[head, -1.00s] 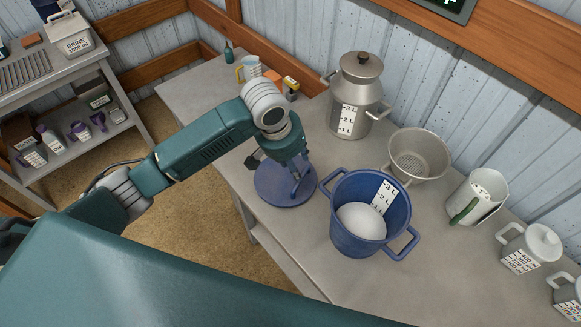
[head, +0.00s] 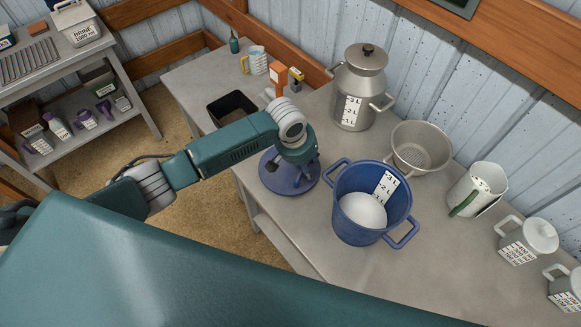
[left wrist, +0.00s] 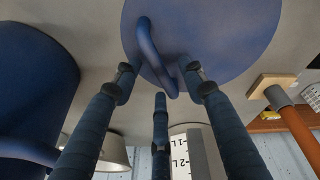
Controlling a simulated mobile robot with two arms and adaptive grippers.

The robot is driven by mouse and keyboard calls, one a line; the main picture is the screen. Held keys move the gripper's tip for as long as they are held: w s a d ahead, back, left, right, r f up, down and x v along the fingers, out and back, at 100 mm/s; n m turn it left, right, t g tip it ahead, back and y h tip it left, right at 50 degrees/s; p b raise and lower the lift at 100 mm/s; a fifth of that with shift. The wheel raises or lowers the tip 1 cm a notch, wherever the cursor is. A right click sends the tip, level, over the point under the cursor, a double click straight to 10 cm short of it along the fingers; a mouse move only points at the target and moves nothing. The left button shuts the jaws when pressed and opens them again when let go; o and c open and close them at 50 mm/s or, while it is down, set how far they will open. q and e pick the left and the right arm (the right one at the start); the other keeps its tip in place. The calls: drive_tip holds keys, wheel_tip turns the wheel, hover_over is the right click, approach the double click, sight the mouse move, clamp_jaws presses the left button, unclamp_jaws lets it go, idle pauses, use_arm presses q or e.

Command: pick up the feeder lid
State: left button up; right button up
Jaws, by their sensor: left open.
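The feeder lid is a round blue disc (head: 271,180) with a curved handle, lying flat on the grey table beside the blue feeder pot (head: 345,222). My left gripper (head: 297,178) is directly over the lid and hides part of it. In the left wrist view the lid (left wrist: 225,35) fills the top, with its handle (left wrist: 147,45) reaching down between the fingers. My left gripper (left wrist: 160,78) is open there, its fingers spread around the handle's near end. Whether any finger touches it I cannot tell. My right gripper is not in view.
The blue pot holds a white mound (head: 362,210). A steel can (head: 357,85) and a colander (head: 420,150) stand behind it, a white jug (head: 477,190) to the right. A black tray (head: 231,107) lies behind my arm.

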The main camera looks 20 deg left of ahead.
use_arm(q)
drive_tip(key=shift+c, duration=1.3)
clamp_jaws()
drive_tip(key=shift+r, duration=0.2)
wheel_tip(320, 180, up, 20)
drive_tip(key=b, duration=0.2)
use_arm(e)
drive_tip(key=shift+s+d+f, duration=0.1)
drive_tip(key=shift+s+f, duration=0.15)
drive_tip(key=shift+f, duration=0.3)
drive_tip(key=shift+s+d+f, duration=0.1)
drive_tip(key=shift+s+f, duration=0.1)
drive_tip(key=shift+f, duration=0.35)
